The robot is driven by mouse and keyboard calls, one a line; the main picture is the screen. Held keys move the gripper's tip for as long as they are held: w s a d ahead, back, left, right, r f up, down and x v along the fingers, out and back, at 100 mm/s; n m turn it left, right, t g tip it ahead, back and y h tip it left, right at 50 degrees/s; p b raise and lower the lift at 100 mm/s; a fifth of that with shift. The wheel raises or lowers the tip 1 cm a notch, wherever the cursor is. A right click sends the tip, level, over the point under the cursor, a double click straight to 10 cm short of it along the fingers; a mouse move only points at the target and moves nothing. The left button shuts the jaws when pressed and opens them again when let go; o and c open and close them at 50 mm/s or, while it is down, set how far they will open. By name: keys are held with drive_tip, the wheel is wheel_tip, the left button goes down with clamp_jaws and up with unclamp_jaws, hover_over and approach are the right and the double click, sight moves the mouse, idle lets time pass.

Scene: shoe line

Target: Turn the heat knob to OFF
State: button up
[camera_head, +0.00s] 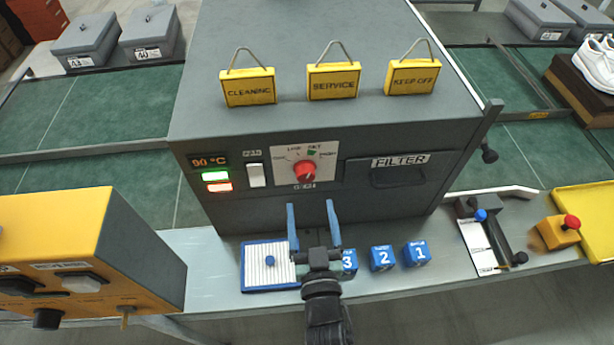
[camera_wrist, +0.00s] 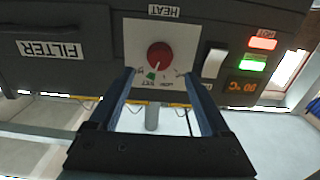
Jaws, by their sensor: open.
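The red heat knob (camera_head: 304,171) sits on a white dial plate on the front of the grey machine (camera_head: 240,140). Small markings ring it, with a green mark near the top; I cannot clearly read where its pointer stands. My gripper (camera_head: 311,205) is open and empty, its two blue fingers pointing at the panel just below the knob in the head view. In the wrist view, which is upside down, the knob (camera_wrist: 159,57) lies between and beyond the fingertips (camera_wrist: 159,76), apart from them. A HEAT label (camera_wrist: 164,11) shows there.
An orange 90 °C display (camera_head: 209,161), lit green and red lamps and a white rocker switch (camera_head: 257,175) are left of the dial. A FILTER drawer (camera_head: 398,172) is right. A white ribbed tray (camera_head: 265,280) and blue numbered blocks (camera_head: 382,258) stand on the ledge below.

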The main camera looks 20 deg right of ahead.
sight(306, 179)
drive_tip(key=x, duration=0.7)
drive_tip(key=shift+w+d, duration=0.15)
drive_tip(key=shift+w, duration=0.25)
drive_tip(key=shift+c, duration=0.4)
clamp_jaws()
